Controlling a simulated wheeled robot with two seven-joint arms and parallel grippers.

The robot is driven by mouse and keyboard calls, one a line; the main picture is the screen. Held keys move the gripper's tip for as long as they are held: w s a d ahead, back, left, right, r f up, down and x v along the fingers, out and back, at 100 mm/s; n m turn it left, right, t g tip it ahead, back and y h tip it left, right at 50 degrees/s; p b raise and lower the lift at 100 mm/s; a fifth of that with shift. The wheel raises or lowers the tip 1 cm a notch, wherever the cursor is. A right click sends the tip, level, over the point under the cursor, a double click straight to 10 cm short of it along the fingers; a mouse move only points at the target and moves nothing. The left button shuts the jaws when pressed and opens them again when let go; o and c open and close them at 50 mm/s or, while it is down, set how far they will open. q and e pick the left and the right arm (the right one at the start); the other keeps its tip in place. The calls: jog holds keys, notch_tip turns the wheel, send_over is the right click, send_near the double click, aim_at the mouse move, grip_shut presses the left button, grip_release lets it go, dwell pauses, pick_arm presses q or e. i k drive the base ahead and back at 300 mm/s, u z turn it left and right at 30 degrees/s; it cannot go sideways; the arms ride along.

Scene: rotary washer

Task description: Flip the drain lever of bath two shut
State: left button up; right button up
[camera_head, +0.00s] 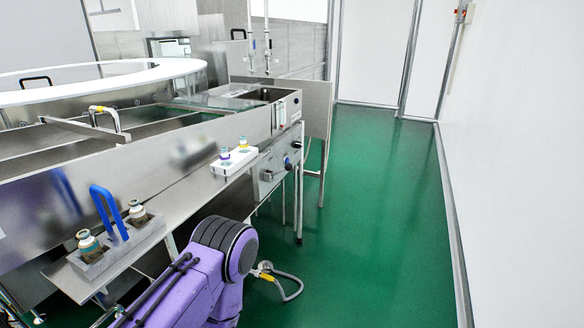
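A small fitting with a yellow lever (264,269) shows low under the steel bench, just right of a purple arm link of mine. A grey hose (297,285) curves from it near the green floor. I cannot tell for sure which bath this lever belongs to, or whether it is open or shut. Part of the fitting may be hidden behind my arm link. The long steel baths (160,125) run across the left side. Neither of my grippers is in view.
A steel caddy (94,268) with a blue handle and two small bottles sits on the front shelf. A white holder (234,160) with two small bottles is farther back. A control box (275,165) hangs at the bench end. Green floor (375,220) is clear to the right, up to the white wall.

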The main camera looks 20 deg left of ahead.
aim_at(287, 167)
jog(key=z, duration=0.25)
jog(key=i, duration=2.25)
jog(key=u, duration=3.1)
